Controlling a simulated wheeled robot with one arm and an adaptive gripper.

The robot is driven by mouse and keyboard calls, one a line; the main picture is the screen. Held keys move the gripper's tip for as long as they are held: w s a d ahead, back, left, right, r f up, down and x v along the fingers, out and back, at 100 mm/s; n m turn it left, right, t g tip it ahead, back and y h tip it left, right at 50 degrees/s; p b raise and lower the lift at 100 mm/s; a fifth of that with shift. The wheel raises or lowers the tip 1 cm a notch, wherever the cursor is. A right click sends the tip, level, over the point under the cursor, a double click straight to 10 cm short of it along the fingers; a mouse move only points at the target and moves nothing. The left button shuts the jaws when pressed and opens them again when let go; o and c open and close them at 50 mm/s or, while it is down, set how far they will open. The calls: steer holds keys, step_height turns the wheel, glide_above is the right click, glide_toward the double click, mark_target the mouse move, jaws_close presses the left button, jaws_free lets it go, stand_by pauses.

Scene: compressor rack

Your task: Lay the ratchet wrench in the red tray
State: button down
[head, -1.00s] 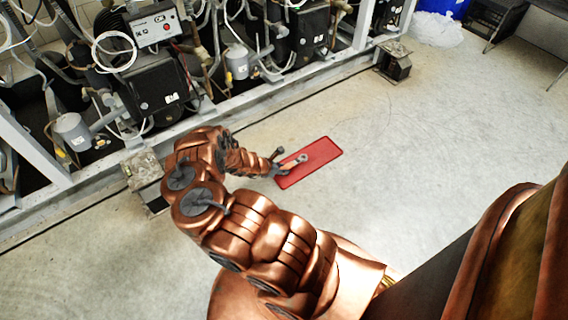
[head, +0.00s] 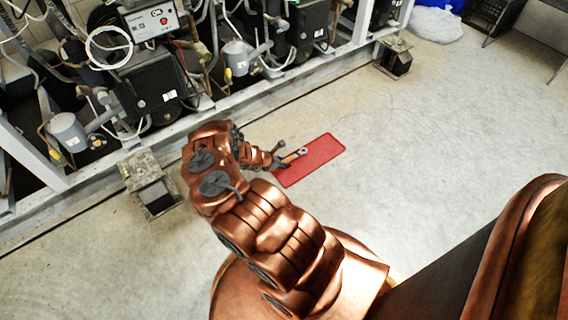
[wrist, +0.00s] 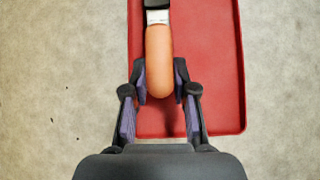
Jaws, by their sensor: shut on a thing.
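The ratchet wrench (head: 291,157) has an orange handle and a metal head. In the wrist view its handle (wrist: 160,62) runs away from me between my fingers, with the metal shank beyond. My gripper (head: 279,161) is shut on the handle. In the wrist view my gripper (wrist: 162,82) appears over the near part of the red tray (wrist: 217,65). The tray (head: 322,156) lies flat on the floor. The wrench overlaps its left half in the head view. The exact height above the tray is hard to tell.
A rack of compressors (head: 150,90) with pipes and a grey frame rail (head: 240,95) stands behind and to the left. Frame feet (head: 153,187) rest on the floor. The concrete floor (head: 440,130) right of the tray is clear.

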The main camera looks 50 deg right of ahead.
steer(key=shift+f+b, duration=0.6)
steer(key=shift+b, duration=0.25)
steer(key=c, duration=0.9)
jaws_free()
